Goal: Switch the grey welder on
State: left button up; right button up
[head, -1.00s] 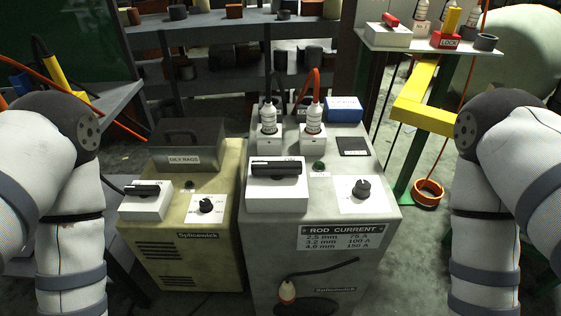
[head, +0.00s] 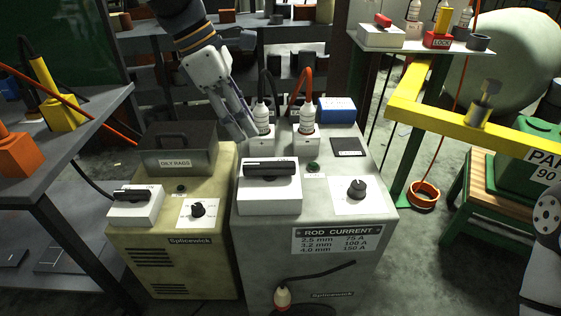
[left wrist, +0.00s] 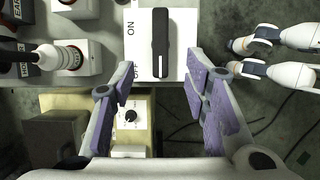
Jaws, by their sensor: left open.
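The grey welder (head: 380,208) stands in the middle of the head view. On its top is a white switch box (head: 270,196) with a black bar handle (head: 271,168). My left gripper (head: 244,133) is open and empty, pointing down just behind the box in the head view. In the left wrist view its fingers (left wrist: 160,88) stand on either side of the handle's line, apart from it.
The yellow-beige welder (head: 195,262), with its own switch (head: 131,195) and the oily rags box (head: 178,148), stands close at the left. Two cable plugs (head: 306,116) rise behind the switch box. A yellow beam (head: 430,113) crosses at right.

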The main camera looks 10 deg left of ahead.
aim_at(268, 163)
pick_arm(q)
jog(key=x, duration=1.1)
jog(key=shift+s+a+f, duration=0.1)
jog(key=shift+f, duration=0.1)
grip_shut()
